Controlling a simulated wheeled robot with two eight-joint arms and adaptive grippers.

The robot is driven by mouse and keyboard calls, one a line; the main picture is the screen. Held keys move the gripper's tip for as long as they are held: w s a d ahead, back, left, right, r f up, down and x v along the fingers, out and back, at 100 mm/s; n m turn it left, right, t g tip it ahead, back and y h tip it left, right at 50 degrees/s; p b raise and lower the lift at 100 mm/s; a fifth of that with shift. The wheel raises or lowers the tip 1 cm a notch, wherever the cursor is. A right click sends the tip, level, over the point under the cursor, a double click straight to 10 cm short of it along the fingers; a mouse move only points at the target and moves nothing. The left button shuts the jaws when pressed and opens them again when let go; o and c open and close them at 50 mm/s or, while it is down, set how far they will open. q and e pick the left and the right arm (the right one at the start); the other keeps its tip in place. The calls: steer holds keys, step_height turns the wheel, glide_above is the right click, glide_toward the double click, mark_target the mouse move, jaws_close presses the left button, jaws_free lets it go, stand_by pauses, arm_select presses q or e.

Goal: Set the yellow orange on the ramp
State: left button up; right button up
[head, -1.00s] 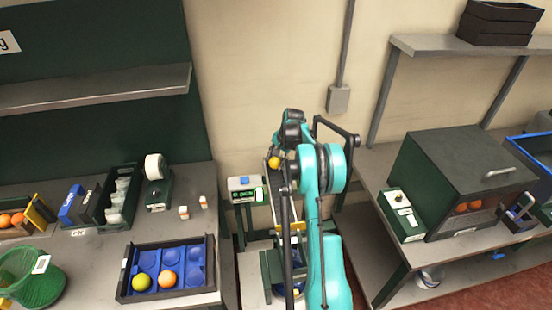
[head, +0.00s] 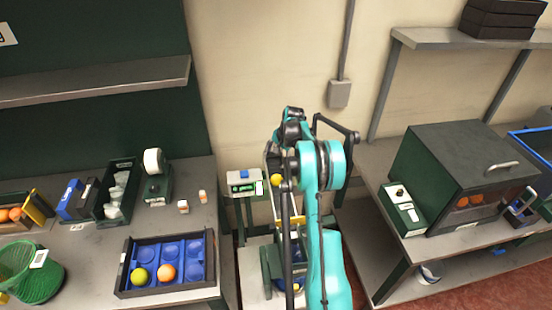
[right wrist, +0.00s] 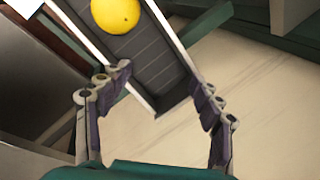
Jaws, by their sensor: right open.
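The yellow orange (head: 276,180) is on the ramp behind my right arm in the head view. In the right wrist view the yellow orange (right wrist: 116,12) lies at the top edge, between the pale side rails of the grey ramp (right wrist: 155,70). My right gripper (right wrist: 158,78) is open and empty, with its fingers spread on either side of the ramp's near end and the orange beyond the fingertips. In the head view my right arm hides most of the ramp. My left gripper is not in view.
A dark green box (head: 450,165) stands on the right table.

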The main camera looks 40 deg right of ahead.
step_height(320, 180, up, 9)
steer(key=p, duration=0.4)
steer(key=shift+p, duration=0.35)
stand_by(0.6)
steer(key=s+a+r+n+t+b, duration=0.1)
steer(key=s+a+r+n+b, duration=0.15)
steer(key=a, duration=0.55)
steer(key=s+a+r+n+h+b, duration=0.1)
steer(key=s+a+r+n+b, duration=0.2)
steer(key=a, duration=0.5)
steer(key=s+a+r+n+t+b, duration=0.1)
steer(key=s+a+r+n+b, duration=0.2)
steer(key=a, duration=0.5)
steer(key=s+a+f+n+b, duration=0.1)
steer(key=s+a+f+n, duration=0.1)
steer(key=s, duration=0.5)
steer(key=s+a+f+n+t+b, duration=0.1)
steer(key=s+a+f+n+b, duration=0.1)
steer(key=s+a+f, duration=0.3)
steer(key=s+a+f+n+t+b, duration=0.1)
steer(key=s+a+f, duration=0.3)
steer(key=s, duration=0.5)
steer(key=a+n+b, duration=0.1)
steer(key=a, duration=0.1)
steer(key=shift+s+a+n, duration=0.15)
steer(key=shift+a+n, duration=0.2)
